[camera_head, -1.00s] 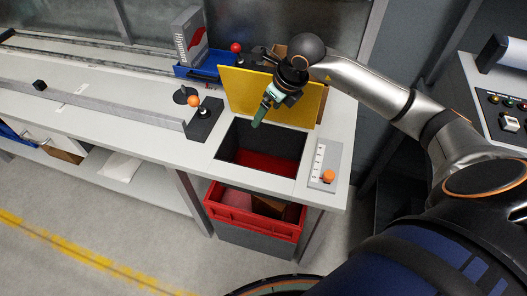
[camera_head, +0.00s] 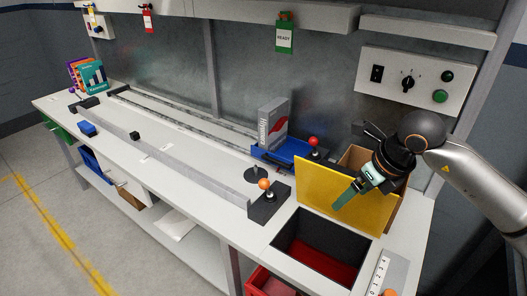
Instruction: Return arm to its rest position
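My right gripper (camera_head: 357,190) is in front of the yellow flap (camera_head: 335,199), above the dark square opening in the bench with a red bottom (camera_head: 334,265). The arm comes in from the right edge. My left gripper is not in view.
The white bench (camera_head: 222,196) carries a long rail and an orange-knobbed lever (camera_head: 264,185). A blue tray (camera_head: 283,151) with a grey box (camera_head: 272,124) stands behind. A switch panel (camera_head: 412,80) is on the wall. An open cardboard box (camera_head: 357,157) is behind the flap.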

